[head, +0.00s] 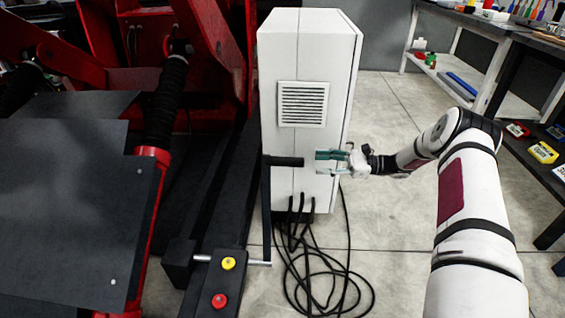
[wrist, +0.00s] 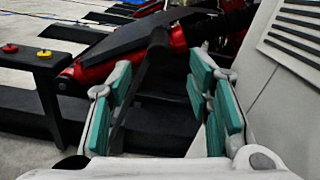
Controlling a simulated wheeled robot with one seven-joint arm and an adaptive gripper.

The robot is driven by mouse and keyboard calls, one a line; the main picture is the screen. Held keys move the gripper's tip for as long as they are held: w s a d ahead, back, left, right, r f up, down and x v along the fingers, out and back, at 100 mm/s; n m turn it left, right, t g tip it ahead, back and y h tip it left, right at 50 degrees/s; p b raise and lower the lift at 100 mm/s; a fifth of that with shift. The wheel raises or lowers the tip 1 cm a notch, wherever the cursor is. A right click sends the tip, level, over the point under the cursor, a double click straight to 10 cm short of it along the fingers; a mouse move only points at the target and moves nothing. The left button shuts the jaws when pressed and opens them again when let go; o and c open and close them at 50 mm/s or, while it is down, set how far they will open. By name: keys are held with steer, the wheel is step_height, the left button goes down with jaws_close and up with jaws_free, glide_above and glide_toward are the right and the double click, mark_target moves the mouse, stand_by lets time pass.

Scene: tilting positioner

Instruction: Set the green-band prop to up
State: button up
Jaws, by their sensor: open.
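A black L-shaped lever (head: 267,210) stands upright beside the cabinet, with its short handle (head: 289,161) pointing right at the top. I see no green band on it, so I cannot tell whether it is the green-band prop. My gripper (head: 332,157) is open, with teal pads, just right of the handle's end, with a small gap showing in the head view. In the wrist view a dark bar (wrist: 153,67), which looks like the lever, shows between the spread fingers (wrist: 161,78). Nothing is held.
A white cabinet (head: 296,60) with a vent stands behind my gripper. Black cables (head: 325,275) lie on the floor below. A black beam carries a yellow button (head: 228,263) and a red button (head: 219,301). A red machine (head: 215,45) fills the left; shelves (head: 480,25) stand right.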

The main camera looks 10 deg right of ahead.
mark_target(271, 161)
steer(key=b+x, duration=0.2)
steer(key=x, duration=1.1)
steer(key=shift+c, duration=0.2)
jaws_close()
